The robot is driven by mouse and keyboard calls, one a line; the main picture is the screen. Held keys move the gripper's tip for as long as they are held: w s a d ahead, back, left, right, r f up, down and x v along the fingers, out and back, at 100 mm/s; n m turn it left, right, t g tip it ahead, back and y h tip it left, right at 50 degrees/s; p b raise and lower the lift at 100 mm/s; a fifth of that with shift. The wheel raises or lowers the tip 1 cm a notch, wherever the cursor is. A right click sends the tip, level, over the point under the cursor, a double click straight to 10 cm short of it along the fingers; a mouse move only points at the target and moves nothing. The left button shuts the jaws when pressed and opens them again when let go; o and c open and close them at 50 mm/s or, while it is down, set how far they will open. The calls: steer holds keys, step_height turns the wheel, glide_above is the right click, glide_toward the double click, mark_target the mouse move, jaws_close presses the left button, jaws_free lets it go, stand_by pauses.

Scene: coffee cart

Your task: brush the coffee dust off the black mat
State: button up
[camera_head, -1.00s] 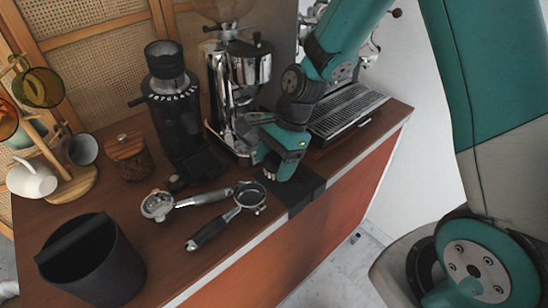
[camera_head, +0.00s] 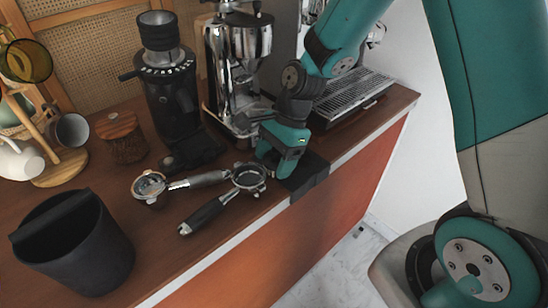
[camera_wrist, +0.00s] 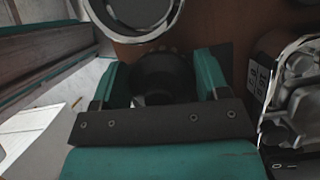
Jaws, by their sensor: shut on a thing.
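The black mat (camera_head: 312,178) lies over the front edge of the counter, with one part hanging down the front. My gripper (camera_head: 272,168) points down at the mat's left end, close to the portafilter basket. In the wrist view, my gripper (camera_wrist: 160,80) is shut on a dark, round-ended thing (camera_wrist: 160,72), which I take to be the brush. Its lower end is hidden. A dark patch of mat (camera_wrist: 222,62) shows beside the right finger. Small brown specks show just beyond the held thing; I cannot tell how much dust lies on the mat.
Two portafilters (camera_head: 207,213) (camera_head: 150,186) lie left of my gripper, one very near it. The black grinder (camera_head: 170,95) and chrome espresso machine (camera_head: 238,60) stand behind. A black knock bin (camera_head: 75,250) is at the front left. A drip grille (camera_head: 350,100) is to the right.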

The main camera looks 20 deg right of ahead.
mark_target(302, 156)
steer(key=shift+f+b, duration=0.5)
steer(key=shift+f, duration=0.5)
stand_by(0.3)
steer(key=shift+w+d+r+p, duration=0.1)
steer(key=shift+w+d+p, duration=0.1)
steer(key=shift+d+p, duration=0.3)
steer(key=shift+w+d+r+p, duration=0.1)
steer(key=shift+w+d+p, duration=0.1)
steer(key=shift+d, duration=0.5)
steer(key=shift+w+d+f+p, duration=0.1)
steer(key=shift+w+d+p, duration=0.15)
steer(key=shift+d, duration=0.55)
steer(key=shift+w+d+f+p, duration=0.1)
steer(key=shift+w+d+p, duration=0.15)
steer(key=shift+d, duration=0.5)
steer(key=shift+w+d+f+p, duration=0.1)
steer(key=shift+w+d+p, duration=0.15)
steer(key=shift+d, duration=0.55)
steer(key=shift+w+d+r+p, duration=0.1)
steer(key=shift+w+d+p, duration=0.15)
steer(key=shift+d, duration=0.3)
steer(key=shift+w+d+r+p, duration=0.1)
steer(key=shift+d+p, duration=0.25)
steer(key=shift+d, duration=0.25)
steer(key=shift+w+d+p, duration=0.2)
steer(key=shift+d+p, duration=0.1)
steer(key=shift+d, duration=0.25)
steer(key=shift+a, duration=0.1)
